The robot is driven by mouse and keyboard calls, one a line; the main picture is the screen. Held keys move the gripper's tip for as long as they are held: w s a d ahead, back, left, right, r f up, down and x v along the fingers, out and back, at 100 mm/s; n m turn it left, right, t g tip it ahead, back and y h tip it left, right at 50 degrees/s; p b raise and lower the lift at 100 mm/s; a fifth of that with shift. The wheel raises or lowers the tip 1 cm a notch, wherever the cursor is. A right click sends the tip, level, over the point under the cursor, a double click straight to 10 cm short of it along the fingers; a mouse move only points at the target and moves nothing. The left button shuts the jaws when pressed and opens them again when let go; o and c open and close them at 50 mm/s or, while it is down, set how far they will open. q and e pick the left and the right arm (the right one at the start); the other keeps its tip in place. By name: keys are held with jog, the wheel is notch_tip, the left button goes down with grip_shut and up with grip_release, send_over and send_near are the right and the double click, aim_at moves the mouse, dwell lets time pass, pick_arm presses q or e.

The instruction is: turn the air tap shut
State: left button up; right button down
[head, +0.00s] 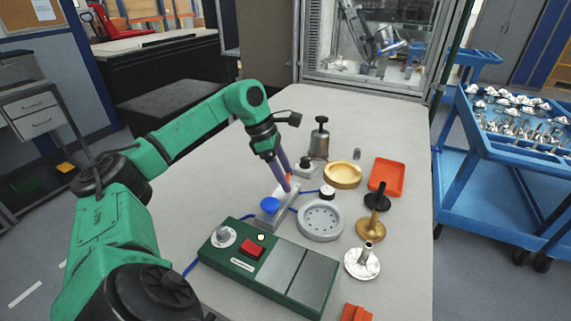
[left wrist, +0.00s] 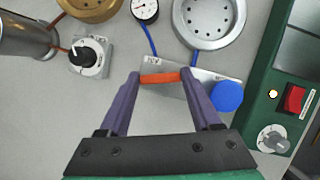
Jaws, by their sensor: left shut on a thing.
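The air tap is a grey metal block (head: 272,208) on the table, with a round blue knob (head: 269,204) at its near end and an orange lever (head: 287,186) at its far end. In the left wrist view the orange lever (left wrist: 160,77) lies between the purple fingers, and the blue knob (left wrist: 227,96) is to their right. My left gripper (head: 286,183) reaches down from above and is shut on the orange lever. Small labels on the block (left wrist: 205,75) are too small to read. My right gripper is out of view.
A green control box (head: 272,262) stands in front of the tap. A grey perforated dish (head: 321,221), a gauge (head: 327,191) with blue hose, a black-knobbed block (head: 305,166), a brass ring (head: 342,174) and a metal canister (head: 319,140) stand close by. The table's left rear is clear.

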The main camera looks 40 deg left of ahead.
pick_arm(q)
jog(key=m+p, duration=0.2)
jog(key=shift+w+r+g+h+p, duration=0.1)
jog(key=shift+r+g+h+p, duration=0.2)
jog(key=shift+r, duration=0.05)
jog(key=shift+f+m+g+p, duration=0.2)
jog(key=shift+m+g+p, duration=0.1)
jog(key=shift+m+p, duration=0.6)
jog(key=o, duration=1.4)
jog(key=shift+a+f, duration=0.1)
jog(key=p+v, duration=0.2)
jog(key=v, duration=1.2)
jog(key=shift+a+r, duration=0.2)
jog(key=shift+r, duration=0.05)
